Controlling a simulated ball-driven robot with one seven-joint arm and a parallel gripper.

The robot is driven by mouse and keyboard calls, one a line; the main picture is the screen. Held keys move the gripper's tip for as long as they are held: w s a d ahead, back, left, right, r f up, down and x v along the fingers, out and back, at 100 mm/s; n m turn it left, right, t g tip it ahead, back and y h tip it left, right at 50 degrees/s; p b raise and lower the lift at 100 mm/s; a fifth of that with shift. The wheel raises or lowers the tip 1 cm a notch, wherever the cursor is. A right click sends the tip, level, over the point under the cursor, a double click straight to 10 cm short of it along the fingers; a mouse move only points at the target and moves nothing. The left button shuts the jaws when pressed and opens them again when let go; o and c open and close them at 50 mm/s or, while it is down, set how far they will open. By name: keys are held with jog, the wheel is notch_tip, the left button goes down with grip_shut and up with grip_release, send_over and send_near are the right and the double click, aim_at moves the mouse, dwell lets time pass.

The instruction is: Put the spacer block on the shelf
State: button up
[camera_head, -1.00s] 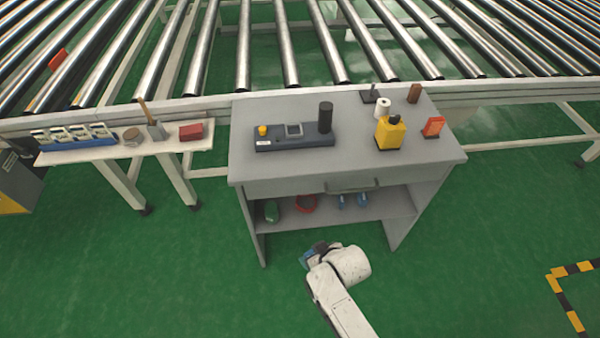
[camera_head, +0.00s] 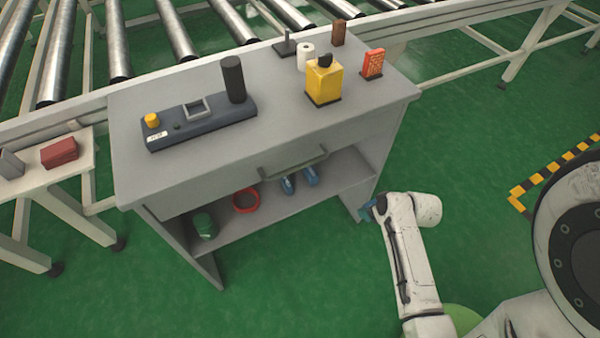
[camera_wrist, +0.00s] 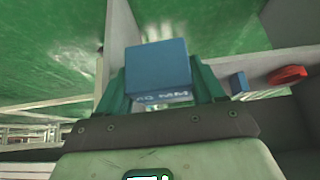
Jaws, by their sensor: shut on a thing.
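The blue spacer block (camera_wrist: 158,66) fills the middle of the wrist view, with white "MM" lettering on its near face. My gripper (camera_wrist: 160,88) is shut on it, a green finger on each side. In the head view, my gripper (camera_head: 371,210) is low beside the right leg of the grey bench, and the block is mostly hidden there. The bench's lower shelf (camera_head: 272,209) lies to the left of my gripper. It holds a green item (camera_head: 204,226), a red ring (camera_head: 246,200) and two blue pieces (camera_head: 310,176).
The grey bench top (camera_head: 220,160) carries a dark control box (camera_head: 200,122), a yellow container (camera_head: 324,84) and an orange-red item (camera_head: 373,64). A white side table (camera_head: 75,180) stands left. Green floor right of the bench is clear up to striped tape (camera_head: 550,178).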

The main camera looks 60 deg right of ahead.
jog(key=w+d+b, duration=0.1)
jog(key=w+d, duration=0.2)
jog(key=w, duration=0.2)
jog(key=w+d+b, duration=0.1)
jog(key=w+d, duration=0.2)
jog(key=w, duration=0.2)
jog(key=w+d+b, duration=0.1)
jog(key=w+d, duration=0.2)
jog(key=w, duration=0.2)
jog(key=shift+w+d, duration=0.1)
jog(key=shift+w, duration=0.2)
jog(key=shift+f+b, duration=0.8)
jog(key=shift+f, duration=0.9)
jog(key=shift+f, duration=0.1)
